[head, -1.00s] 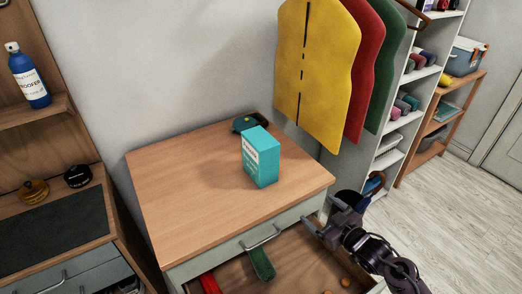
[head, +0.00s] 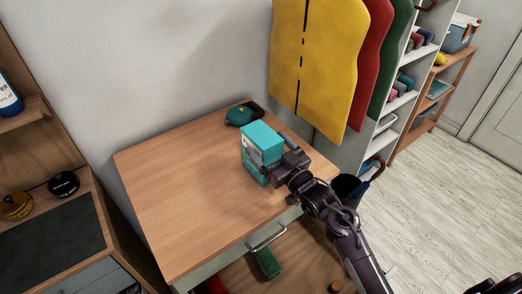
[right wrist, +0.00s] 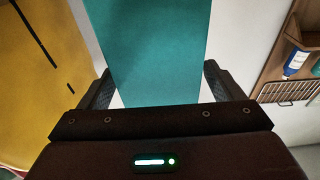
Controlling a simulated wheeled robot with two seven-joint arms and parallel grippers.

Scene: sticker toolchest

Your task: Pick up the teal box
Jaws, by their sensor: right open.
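The teal box (head: 262,135) stands upright on the wooden top of the tool chest (head: 175,205). It also shows large in the right wrist view (right wrist: 150,50), between the two fingers. My right gripper (head: 270,162) is open at the box's right side, with one finger on each side of the box in the right wrist view (right wrist: 156,88). I cannot tell whether the fingers touch it. The gripper hides part of the box's lower right. My left gripper is not in view.
A dark teal round object (head: 239,116) lies behind the box. Yellow, red and green aprons (head: 318,60) hang behind on the right. The left of the top is clear.

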